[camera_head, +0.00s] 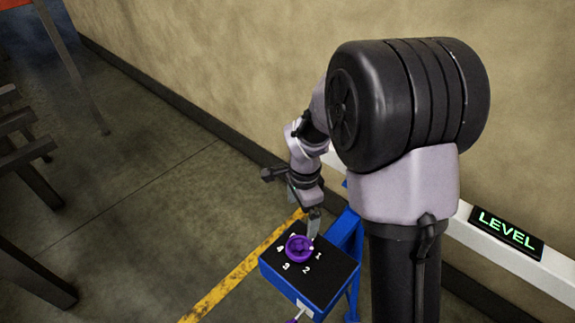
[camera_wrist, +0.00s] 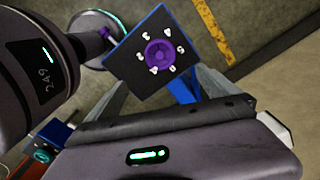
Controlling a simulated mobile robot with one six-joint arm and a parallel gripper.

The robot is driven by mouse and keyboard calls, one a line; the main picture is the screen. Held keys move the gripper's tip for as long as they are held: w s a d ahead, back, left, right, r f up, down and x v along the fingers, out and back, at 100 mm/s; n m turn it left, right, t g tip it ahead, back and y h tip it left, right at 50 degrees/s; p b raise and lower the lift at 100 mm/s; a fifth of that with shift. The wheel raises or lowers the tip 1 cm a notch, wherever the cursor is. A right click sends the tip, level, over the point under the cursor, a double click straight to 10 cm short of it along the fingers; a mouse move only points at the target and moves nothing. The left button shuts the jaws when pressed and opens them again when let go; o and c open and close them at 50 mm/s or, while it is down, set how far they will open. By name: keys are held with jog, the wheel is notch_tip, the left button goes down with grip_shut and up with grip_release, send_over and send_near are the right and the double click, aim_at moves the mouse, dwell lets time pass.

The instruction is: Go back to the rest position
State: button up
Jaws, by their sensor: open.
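My gripper (camera_head: 314,222) hangs just behind a blue box with a black top (camera_head: 335,268) in the head view. A purple dial (camera_head: 298,247) sits on the black top with white numbers around it. In the wrist view my gripper's two fingers (camera_wrist: 160,92) are spread apart at the left and right, with nothing between them. Beyond them are the black panel (camera_wrist: 128,68) and the purple dial (camera_wrist: 159,53). The view does not clearly show whether a finger touches the box.
A blue stand (camera_head: 345,230) supports the box. A white rail with a green-lit "LEVEL" sign (camera_head: 506,233) runs along the wall at right. A yellow floor line (camera_head: 235,277) passes left of the box. Dark beams (camera_head: 30,165) stand at far left, with open floor between.

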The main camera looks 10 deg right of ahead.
jog(key=s+a+r+n+t+b, duration=0.1)
jog(key=s+r+n+t, duration=0.2)
jog(key=r, duration=0.4)
jog(key=s+a+r+n, duration=0.1)
jog(key=s+r+n, duration=0.1)
jog(key=s+r, duration=0.4)
jog(key=s+a+r+n+t+y, duration=0.2)
jog(key=s+r+n, duration=0.3)
jog(key=s, duration=0.5)
jog(key=shift+r+n+t+b, duration=0.35)
jog(key=shift+n+t+b, duration=0.05)
jog(key=shift+n, duration=0.4)
dwell(0.9)
